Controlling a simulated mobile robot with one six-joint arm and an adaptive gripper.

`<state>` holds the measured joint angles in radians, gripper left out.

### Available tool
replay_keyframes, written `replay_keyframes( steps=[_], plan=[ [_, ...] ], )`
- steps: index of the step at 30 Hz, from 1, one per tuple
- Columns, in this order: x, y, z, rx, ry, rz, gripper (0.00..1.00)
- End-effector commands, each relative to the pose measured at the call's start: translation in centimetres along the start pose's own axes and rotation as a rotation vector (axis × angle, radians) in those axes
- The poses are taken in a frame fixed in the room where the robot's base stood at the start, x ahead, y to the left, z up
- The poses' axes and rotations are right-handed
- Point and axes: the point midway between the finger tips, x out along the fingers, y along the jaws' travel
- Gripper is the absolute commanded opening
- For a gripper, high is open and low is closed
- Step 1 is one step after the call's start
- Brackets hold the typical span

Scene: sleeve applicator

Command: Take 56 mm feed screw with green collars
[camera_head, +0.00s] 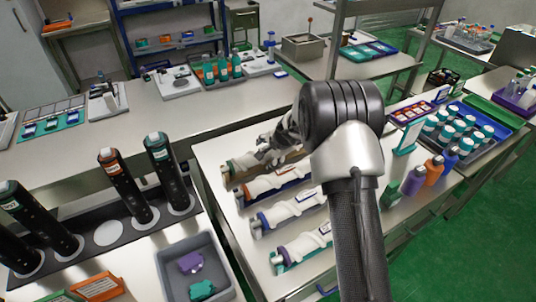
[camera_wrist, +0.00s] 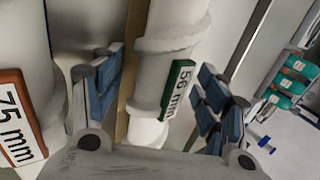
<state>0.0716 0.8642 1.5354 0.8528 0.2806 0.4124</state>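The 56 mm feed screw (camera_wrist: 165,60) is a white ribbed body with a green-framed "56 mm" label (camera_wrist: 178,90). In the wrist view it lies between the blue-padded fingers of my gripper (camera_wrist: 158,88), which stand apart on either side of it. I see no clear contact. In the head view my gripper (camera_head: 277,143) is over the rearmost screw of the row and hides much of it. That screw's green-collared left end (camera_head: 231,168) shows there.
A 75 mm screw's orange label (camera_wrist: 20,118) is close on the left in the wrist view. Bottles (camera_head: 413,180) stand at the right.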

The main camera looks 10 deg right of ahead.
Motion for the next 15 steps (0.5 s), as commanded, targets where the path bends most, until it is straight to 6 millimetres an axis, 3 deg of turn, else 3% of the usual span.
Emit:
replay_keyframes(
  steps=[15],
  plan=[
    [-0.02,0.02,0.01,0.000,0.000,0.000,0.34]
  ],
)
